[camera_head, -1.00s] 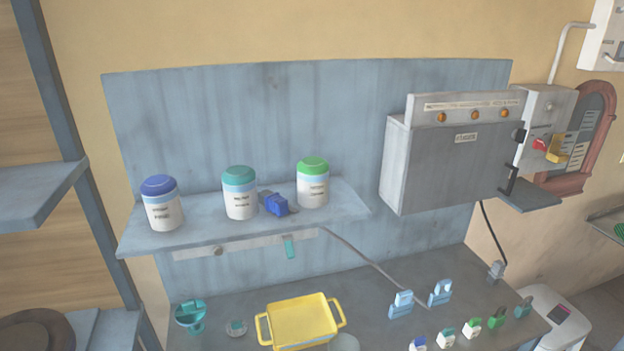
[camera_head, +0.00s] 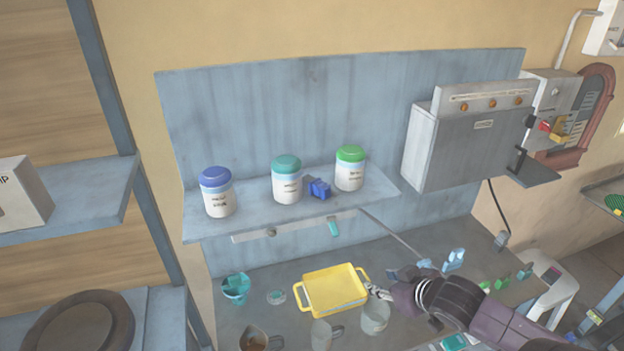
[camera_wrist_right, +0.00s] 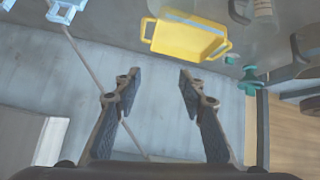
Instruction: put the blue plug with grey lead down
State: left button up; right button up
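The blue plug (camera_head: 319,188) lies on the wall shelf (camera_head: 255,216), between the teal-lidded jar (camera_head: 287,180) and the green-lidded jar (camera_head: 350,168). A grey lead (camera_head: 390,230) comes out below the shelf's right part and slopes down to the bench. Whether it joins the plug is hidden. My right gripper (camera_head: 377,291) is over the bench, beside the yellow tray's right handle, below and right of the plug. In the right wrist view the gripper (camera_wrist_right: 159,82) has its fingers apart with nothing between them. No gripper touches the plug. My left gripper is not in view.
The yellow tray (camera_head: 334,308) sits on the bench (camera_head: 262,318), with clear cups (camera_head: 375,318) and a teal cup (camera_head: 236,287) around it. A blue-lidded jar (camera_head: 217,192) stands at the shelf's left. A grey box (camera_head: 462,150) hangs at right.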

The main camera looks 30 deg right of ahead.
aim_at(328, 192)
jog(key=w+a+r+t+y, duration=0.1)
jog(key=w+a+r, duration=0.1)
jog(key=w+r, duration=0.2)
jog(key=w+a+r+n+t+y, duration=0.1)
jog(key=w+r, duration=0.3)
jog(key=r, duration=0.5)
jog(key=w+a+r+t+y, duration=0.2)
jog(key=w+r, duration=0.2)
jog(key=r, duration=0.2)
jog(key=shift+a+r+n+p, duration=0.3)
jog(key=shift+a+r, duration=0.05)
jog(key=shift+a, duration=0.05)
jog(key=shift+w+f, duration=0.15)
jog(key=shift+w, duration=0.25)
jog(key=shift+w+d, duration=0.2)
jog(key=shift+w, duration=1.3)
jog(key=w+b, duration=0.1)
jog(key=b, duration=0.3)
jog(key=f+b, duration=0.1)
jog(key=b, duration=0.4)
jog(key=shift+w+a+f, duration=0.1)
jog(key=shift+w+f, duration=0.1)
jog(key=shift+w, duration=0.2)
jog(key=shift+w+r+b, duration=0.1)
jog(key=shift+b, duration=0.6)
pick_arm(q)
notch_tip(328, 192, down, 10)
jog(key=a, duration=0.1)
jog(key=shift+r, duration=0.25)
